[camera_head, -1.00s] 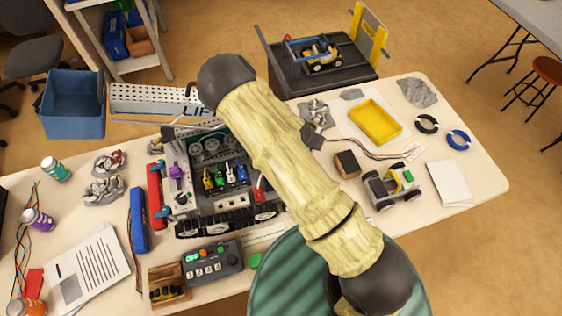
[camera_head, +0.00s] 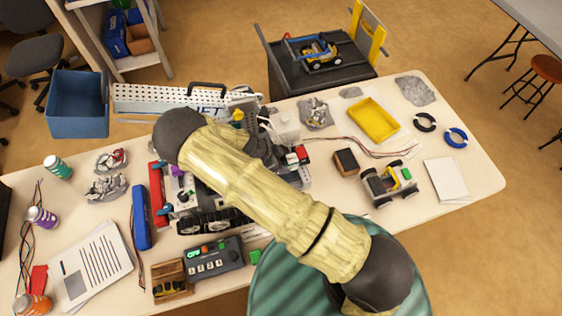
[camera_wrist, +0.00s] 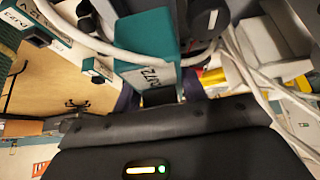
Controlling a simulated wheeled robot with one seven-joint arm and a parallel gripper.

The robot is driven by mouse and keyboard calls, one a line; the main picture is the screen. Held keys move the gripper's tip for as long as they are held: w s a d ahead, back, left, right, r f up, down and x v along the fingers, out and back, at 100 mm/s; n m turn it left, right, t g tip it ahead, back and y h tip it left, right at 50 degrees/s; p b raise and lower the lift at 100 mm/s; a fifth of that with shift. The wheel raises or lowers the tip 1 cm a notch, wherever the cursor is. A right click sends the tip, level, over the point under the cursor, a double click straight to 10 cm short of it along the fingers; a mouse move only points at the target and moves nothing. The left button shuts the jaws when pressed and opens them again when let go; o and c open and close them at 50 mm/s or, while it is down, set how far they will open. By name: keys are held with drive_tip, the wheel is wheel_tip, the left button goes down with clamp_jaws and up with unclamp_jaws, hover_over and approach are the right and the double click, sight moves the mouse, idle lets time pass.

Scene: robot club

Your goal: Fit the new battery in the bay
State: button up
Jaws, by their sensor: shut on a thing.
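In the head view my gripper is mostly hidden by my arm, above the right part of the wheeled robot chassis (camera_head: 215,222). In the wrist view my gripper (camera_wrist: 160,95) is shut on a teal block (camera_wrist: 145,35) with a white lettered label. I cannot tell from its look whether this is the new battery. A blue pack (camera_head: 140,218) lies on the table left of the chassis, and a red pack (camera_head: 155,188) stands at the chassis's left side. The battery bay is hidden behind my arm.
White cables (camera_wrist: 235,65) run close to the block in the wrist view. A control box (camera_head: 213,258) and a wooden holder (camera_head: 172,280) stand in front of the chassis.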

drive_tip(key=shift+f, duration=0.1)
drive_tip(key=shift+w+d+f, duration=0.1)
drive_tip(key=shift+w+f, duration=0.05)
drive_tip(key=shift+f, duration=0.25)
drive_tip(key=shift+f+b, duration=0.5)
drive_tip(key=shift+f, duration=0.55)
drive_tip(key=shift+b, duration=0.5)
drive_tip(key=shift+f+b, duration=0.1)
drive_tip(key=shift+b, duration=0.4)
idle(1.0)
drive_tip(key=shift+f+b, duration=0.9)
drive_tip(key=shift+b, duration=0.3)
idle(1.2)
